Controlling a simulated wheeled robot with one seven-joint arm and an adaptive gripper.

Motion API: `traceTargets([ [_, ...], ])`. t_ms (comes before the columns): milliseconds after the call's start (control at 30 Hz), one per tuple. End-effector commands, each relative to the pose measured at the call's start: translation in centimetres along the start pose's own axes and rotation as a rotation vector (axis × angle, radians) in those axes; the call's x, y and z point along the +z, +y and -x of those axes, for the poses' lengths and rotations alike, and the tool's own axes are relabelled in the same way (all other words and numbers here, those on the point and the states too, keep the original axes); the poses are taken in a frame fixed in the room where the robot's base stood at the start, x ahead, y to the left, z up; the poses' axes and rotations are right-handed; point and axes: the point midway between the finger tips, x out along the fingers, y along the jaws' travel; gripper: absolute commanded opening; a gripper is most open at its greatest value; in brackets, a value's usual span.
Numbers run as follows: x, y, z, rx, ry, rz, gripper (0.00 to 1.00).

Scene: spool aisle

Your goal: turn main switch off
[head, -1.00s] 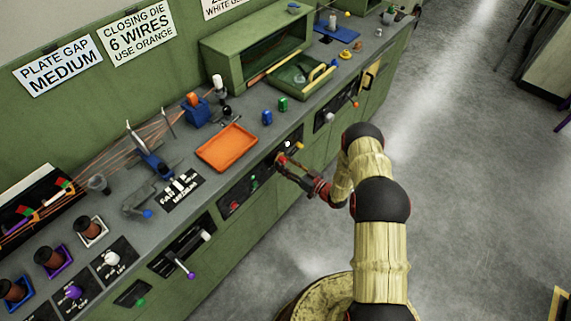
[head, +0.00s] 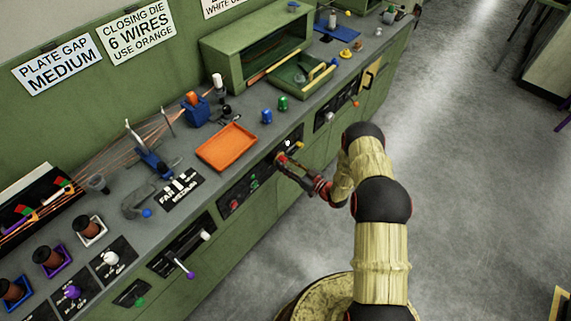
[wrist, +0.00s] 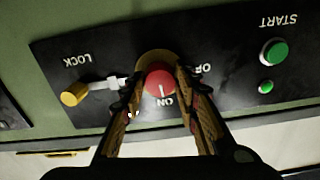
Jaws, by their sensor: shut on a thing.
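The main switch is a red round knob (wrist: 160,83) with a white pointer line, on a black panel (wrist: 225,95). In the wrist view the lettering is upside down; the pointer line is on the side of the ON label, and the OFF label is up and to the right. My gripper (wrist: 159,78) is shut on the knob, one finger on each side.
Beside the knob are a yellow LOCK knob (wrist: 75,93) with a pale bar reaching toward the switch, and a green START button (wrist: 274,52). An orange tray (head: 226,148) lies on the bench above. The floor (head: 450,200) to the right is clear.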

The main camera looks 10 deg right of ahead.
Motion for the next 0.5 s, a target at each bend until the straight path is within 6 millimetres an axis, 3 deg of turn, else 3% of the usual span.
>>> traceTargets([
  [500,0.18,0.08,-0.06,0.0,0.001,0.44,0.06],
])
